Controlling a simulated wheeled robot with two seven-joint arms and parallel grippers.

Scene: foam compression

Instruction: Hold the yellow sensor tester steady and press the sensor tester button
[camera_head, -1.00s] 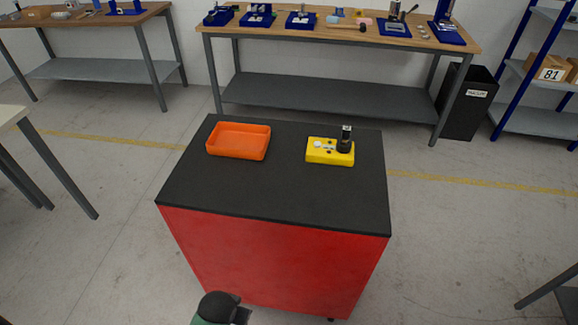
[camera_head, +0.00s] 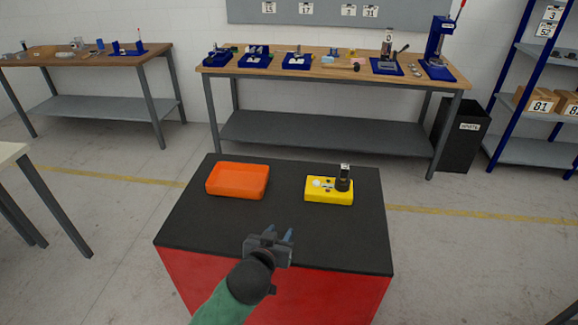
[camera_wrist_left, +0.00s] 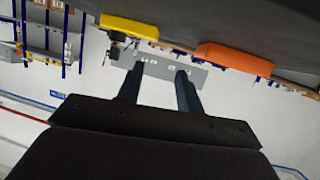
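The yellow sensor tester (camera_head: 329,190) lies flat on the black top of the red cabinet, at the right. My right gripper is in neither view.
An orange tray (camera_head: 238,193), seemingly empty, sits on the black top (camera_head: 222,228) left of the tester. The top is clear between the gripper and both. A workbench (camera_head: 330,70) with blue fixtures, a black bin (camera_head: 461,135) and shelving stand behind.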

